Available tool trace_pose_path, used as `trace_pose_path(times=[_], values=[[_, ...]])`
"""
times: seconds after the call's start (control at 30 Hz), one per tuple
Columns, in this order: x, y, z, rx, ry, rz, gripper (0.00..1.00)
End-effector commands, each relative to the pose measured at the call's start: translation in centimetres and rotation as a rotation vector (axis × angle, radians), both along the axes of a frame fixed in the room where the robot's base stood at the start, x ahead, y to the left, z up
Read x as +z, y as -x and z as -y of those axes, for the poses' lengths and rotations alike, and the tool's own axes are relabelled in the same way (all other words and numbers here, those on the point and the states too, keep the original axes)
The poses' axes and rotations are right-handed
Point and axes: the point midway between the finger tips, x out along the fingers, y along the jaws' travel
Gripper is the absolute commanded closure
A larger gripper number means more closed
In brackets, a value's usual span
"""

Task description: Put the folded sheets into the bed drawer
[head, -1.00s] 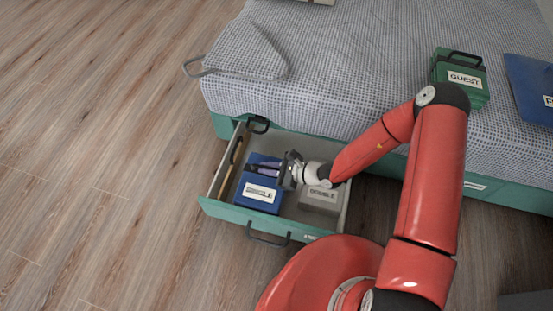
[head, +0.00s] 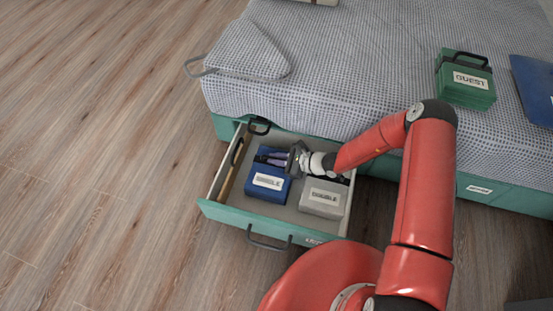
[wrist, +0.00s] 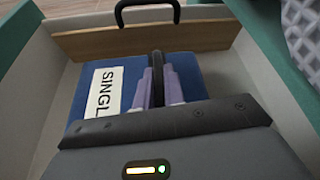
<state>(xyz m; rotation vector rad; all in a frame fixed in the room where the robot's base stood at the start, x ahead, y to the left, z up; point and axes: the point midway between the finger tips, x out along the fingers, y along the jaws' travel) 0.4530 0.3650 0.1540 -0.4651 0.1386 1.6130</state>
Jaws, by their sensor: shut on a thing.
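The open bed drawer (head: 270,212) sticks out from the green bed base. My gripper (head: 284,161) is inside it, shut on the black handle of the blue SINGLE pack (head: 267,190). In the wrist view the handle (wrist: 157,75) stands between the two purple fingers, with the blue pack (wrist: 186,66) below. The grey DOUBLE pack (head: 322,204) sits in the drawer to the right, partly under my wrist. The green GUEST pack (head: 467,88) lies on the bed. Another blue pack (head: 530,85) lies at the bed's right edge, cut off by the frame.
A wooden divider (head: 232,174) runs along the drawer's left side; it also shows in the wrist view (wrist: 140,40). The wooden floor (head: 100,170) at left is clear.

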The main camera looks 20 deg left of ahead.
Motion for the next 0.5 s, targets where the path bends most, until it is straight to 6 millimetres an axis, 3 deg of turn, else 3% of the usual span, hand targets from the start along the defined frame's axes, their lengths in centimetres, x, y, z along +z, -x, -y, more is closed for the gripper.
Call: trace_pose_path(times=[0.27,0.3,0.43,0.5], values=[[-0.03,-0.07,-0.04,-0.001,-0.002,0.002,1.00],[-0.03,-0.06,0.01,0.000,0.000,0.002,0.84],[-0.02,-0.05,0.01,0.000,0.000,0.002,0.68],[-0.02,-0.05,0.01,0.000,0.000,0.002,0.68]])
